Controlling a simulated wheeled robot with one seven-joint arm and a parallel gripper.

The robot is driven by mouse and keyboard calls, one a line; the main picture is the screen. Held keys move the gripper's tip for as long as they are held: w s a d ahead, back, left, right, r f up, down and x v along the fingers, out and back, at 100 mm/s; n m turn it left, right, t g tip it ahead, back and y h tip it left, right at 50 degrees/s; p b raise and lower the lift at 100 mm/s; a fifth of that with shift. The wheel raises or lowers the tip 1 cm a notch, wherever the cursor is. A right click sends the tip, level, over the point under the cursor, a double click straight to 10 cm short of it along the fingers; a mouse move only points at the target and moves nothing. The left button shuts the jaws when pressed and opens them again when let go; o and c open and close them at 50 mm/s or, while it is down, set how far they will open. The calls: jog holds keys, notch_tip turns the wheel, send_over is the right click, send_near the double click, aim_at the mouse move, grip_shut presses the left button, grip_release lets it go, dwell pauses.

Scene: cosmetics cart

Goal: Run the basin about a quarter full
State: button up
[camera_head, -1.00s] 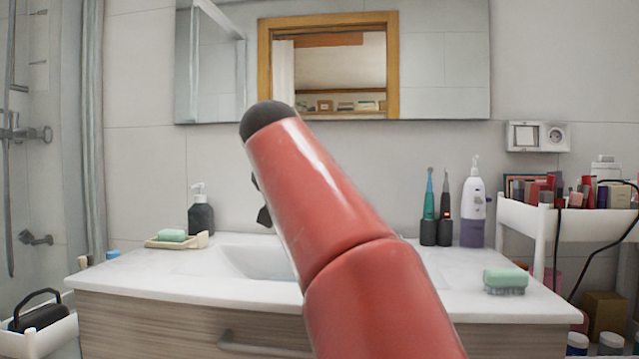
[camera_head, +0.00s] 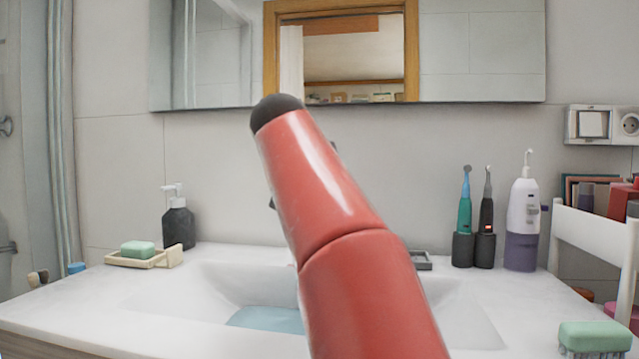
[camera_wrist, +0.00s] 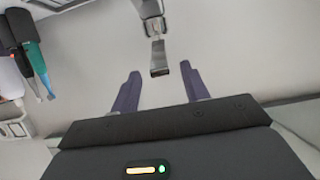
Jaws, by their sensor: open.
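The white basin (camera_head: 215,285) is set in the counter, partly hidden behind my red arm in the head view. A pale blue patch of water (camera_head: 265,319) lies at its bottom; I cannot tell its exact depth. The metal faucet (camera_wrist: 158,57) shows in the wrist view and is almost wholly hidden by my arm in the head view. My gripper (camera_wrist: 160,68) is open, with its two purple-grey fingers apart and nothing between them. The end of the faucet lies just beyond the fingertips, in line with the gap. I see no contact.
A dark soap dispenser (camera_head: 178,222) and a dish with green soap (camera_head: 138,249) stand left of the basin. Electric toothbrushes (camera_head: 464,220) and a white-purple bottle (camera_head: 522,215) stand at the right. A green-topped brush (camera_head: 597,337) lies at the front right, near the white cart (camera_head: 590,232).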

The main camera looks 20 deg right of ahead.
jog(key=p+x, duration=0.1)
jog(key=x, duration=0.5)
jog(key=shift+c, duration=0.4)
grip_shut()
